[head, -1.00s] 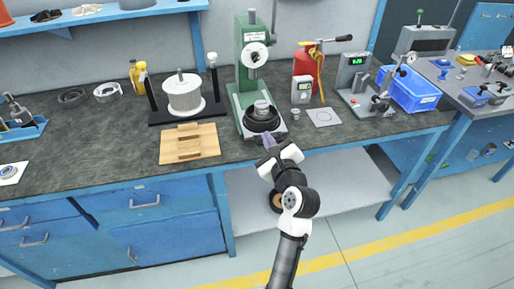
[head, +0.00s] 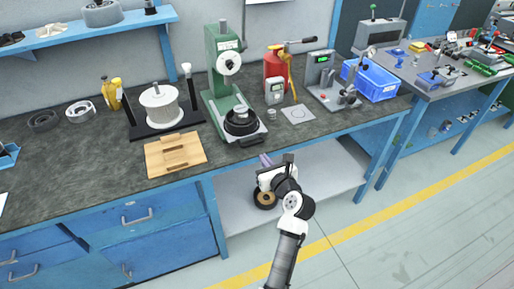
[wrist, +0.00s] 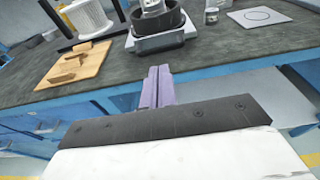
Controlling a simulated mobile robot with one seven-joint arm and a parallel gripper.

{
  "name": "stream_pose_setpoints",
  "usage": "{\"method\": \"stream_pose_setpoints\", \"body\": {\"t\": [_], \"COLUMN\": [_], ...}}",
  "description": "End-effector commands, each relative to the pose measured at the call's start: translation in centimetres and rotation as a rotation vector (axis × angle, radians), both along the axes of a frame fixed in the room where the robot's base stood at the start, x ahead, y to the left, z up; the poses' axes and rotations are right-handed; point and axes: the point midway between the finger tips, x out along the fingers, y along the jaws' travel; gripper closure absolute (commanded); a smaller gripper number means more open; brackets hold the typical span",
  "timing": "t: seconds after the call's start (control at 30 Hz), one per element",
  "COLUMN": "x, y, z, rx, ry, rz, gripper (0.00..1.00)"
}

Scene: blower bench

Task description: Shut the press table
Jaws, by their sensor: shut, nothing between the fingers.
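The green press (head: 224,70) stands at the back of the bench. Its light grey press table (head: 255,139) lies at the front of the green base, near the bench's front edge, and carries a black ring-shaped part (head: 240,123). The table's front also shows in the wrist view (wrist: 160,43). I cannot tell how far out the table is. My gripper (head: 265,160) is shut and empty, just in front of the bench's front edge and apart from the press table. Its purple fingers show in the wrist view (wrist: 157,78), pointing toward the table.
A wooden board (head: 175,155) and a white spool (head: 160,105) stand left of the press. A small grey meter (head: 274,90), a plate with a circle (head: 298,114) and a blue bin (head: 372,82) are to the right. A lower shelf (head: 325,178) is under the bench.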

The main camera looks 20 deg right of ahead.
Motion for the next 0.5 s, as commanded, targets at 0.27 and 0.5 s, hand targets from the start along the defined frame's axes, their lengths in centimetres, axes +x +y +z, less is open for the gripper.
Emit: {"method": "stream_pose_setpoints", "body": {"t": [0.27, 0.5], "x": [4.9, 6.3], "y": [0.2, 0.3], "z": [-0.8, -1.2], "rx": [-0.001, -0.001], "ry": [0.001, 0.000], "rz": [0.001, 0.000], "gripper": [1.00, 1.00]}}
